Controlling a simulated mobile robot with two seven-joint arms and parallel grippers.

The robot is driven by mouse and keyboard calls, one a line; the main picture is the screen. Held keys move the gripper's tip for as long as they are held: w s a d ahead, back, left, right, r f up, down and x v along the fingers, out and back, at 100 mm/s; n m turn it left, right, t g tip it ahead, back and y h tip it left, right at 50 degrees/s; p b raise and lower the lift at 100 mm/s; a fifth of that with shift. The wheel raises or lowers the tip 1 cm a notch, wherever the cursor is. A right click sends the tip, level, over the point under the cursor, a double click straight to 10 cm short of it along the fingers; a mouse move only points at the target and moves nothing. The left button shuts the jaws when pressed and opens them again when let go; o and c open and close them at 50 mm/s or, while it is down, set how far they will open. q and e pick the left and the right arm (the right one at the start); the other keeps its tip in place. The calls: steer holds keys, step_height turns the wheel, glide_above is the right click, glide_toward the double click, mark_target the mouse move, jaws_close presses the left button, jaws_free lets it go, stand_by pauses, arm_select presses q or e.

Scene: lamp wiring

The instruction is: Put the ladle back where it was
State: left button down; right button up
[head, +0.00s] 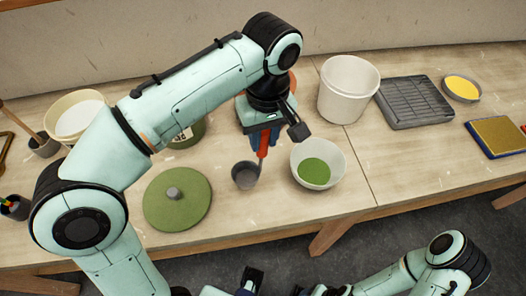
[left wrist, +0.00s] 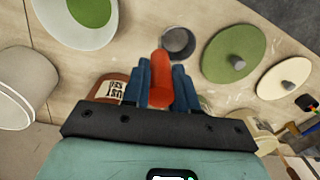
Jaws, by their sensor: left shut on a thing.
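My left gripper (head: 263,134) is shut on the red handle (head: 264,146) of the ladle, above the middle of the table. The ladle's grey cup (head: 245,174) hangs below, between a green lid and a white bowl. In the left wrist view the red handle (left wrist: 160,82) stands between the blue fingers, and the grey cup (left wrist: 178,42) shows beyond them. I cannot tell whether the cup touches the table.
The green round lid (head: 178,198) lies left of the cup. The white bowl (head: 318,165) with green contents stands right of it. A white bucket (head: 348,90), a grey ribbed tray (head: 414,102) and a yellow-filled dish (head: 462,89) stand farther right. A cream bowl (head: 78,114) is left.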

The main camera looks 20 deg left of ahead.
mark_target(263, 150)
arm_select(q)
steer(key=shift+f+b, duration=0.6)
steer(key=shift+f, duration=1.6)
arm_select(e)
steer(key=shift+s+f, duration=0.15)
steer(key=shift+f, duration=0.45)
arm_select(q)
steer(key=shift+f, duration=0.2)
steer(key=c, duration=0.9)
jaws_free()
arm_select(e)
steer(key=shift+f, duration=0.1)
arm_select(q)
steer(key=r+p, duration=0.1)
steer(key=r, duration=0.3)
steer(key=r+p, duration=0.1)
steer(key=r, duration=0.3)
steer(key=r+p, duration=0.2)
steer(key=r, duration=0.2)
steer(key=shift+w+d+r, duration=0.2)
steer(key=shift+d, duration=0.05)
arm_select(e)
steer(key=r, duration=0.1)
steer(key=w+r, duration=0.1)
steer(key=r, duration=0.2)
steer(key=shift+w+r, duration=0.2)
steer(key=shift+w, duration=0.05)
